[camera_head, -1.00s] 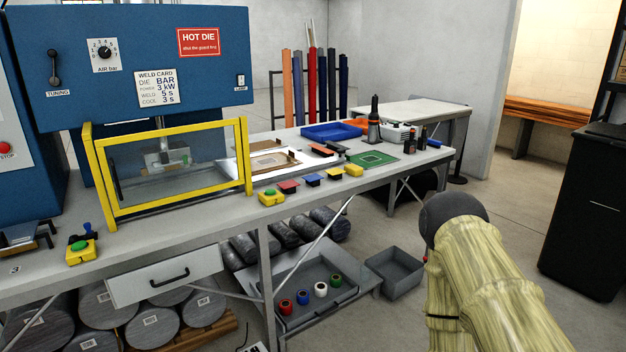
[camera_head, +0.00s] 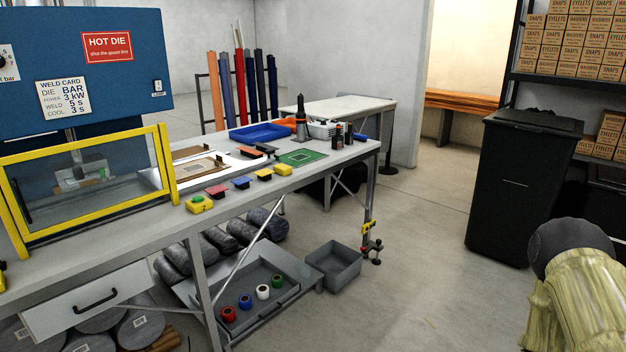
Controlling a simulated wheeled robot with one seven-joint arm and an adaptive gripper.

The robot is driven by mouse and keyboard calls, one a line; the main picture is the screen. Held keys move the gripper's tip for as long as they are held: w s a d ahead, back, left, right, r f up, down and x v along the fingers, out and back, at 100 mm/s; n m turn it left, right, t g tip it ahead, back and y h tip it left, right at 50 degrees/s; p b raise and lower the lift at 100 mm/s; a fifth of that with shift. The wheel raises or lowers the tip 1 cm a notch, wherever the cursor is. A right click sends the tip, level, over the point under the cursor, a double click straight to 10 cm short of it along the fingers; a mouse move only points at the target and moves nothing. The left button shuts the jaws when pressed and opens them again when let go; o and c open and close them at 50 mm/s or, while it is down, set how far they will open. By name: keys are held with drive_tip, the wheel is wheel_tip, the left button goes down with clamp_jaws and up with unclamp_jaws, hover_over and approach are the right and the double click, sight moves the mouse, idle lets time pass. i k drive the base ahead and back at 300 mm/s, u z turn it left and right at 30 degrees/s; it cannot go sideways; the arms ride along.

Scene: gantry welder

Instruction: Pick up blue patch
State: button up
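A small blue piece (camera_head: 242,183) sits on a dark base near the front edge of the workbench (camera_head: 150,232). It lies in a row between a red piece (camera_head: 216,191) and an orange piece (camera_head: 264,174), and I take it to be the blue patch. At this distance I cannot tell its exact shape. Part of my own arm shows at the lower right, far from the bench. My gripper is not in view.
A yellow guard frame (camera_head: 168,165) stands to the left. A green mat (camera_head: 303,158) and blue tray (camera_head: 262,132) lie behind. The floor (camera_head: 430,270) right of the bench is clear.

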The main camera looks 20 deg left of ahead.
sight(243, 180)
drive_tip(key=z, duration=0.25)
drive_tip(key=i, duration=3.85)
drive_tip(key=u, duration=3.55)
